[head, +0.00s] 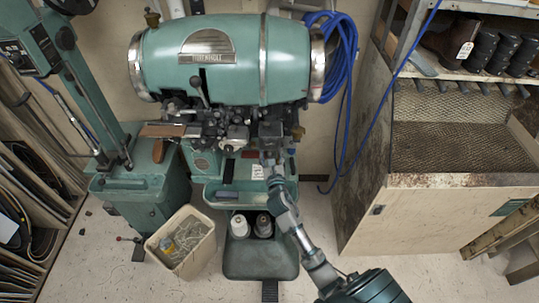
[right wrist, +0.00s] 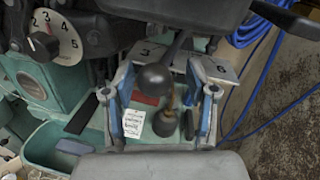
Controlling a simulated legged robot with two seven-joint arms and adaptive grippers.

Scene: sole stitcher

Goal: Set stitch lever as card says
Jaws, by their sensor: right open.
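The stitch lever, with a round black knob (right wrist: 153,78), stands in front of a pale number plate (right wrist: 218,70) in the right wrist view. A 3 and a 6 show on the plate; the digits between are hidden behind the lever. My right gripper (right wrist: 160,88) is open, its blue-padded fingers on either side of the knob, with gaps visible. In the head view the right gripper (head: 268,160) is at the front of the green stitcher (head: 222,62). A white printed card (right wrist: 135,123) shows below the knob; its text is too small to read. My left gripper is out of view.
A numbered dial (right wrist: 57,38) with a red pointer is left of the lever. Another ball-topped lever (head: 197,82) stands on the machine front. A bin (head: 181,242) stands lower left, a wooden cabinet (head: 440,215) at right. Blue cable (head: 342,60) hangs beside the machine.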

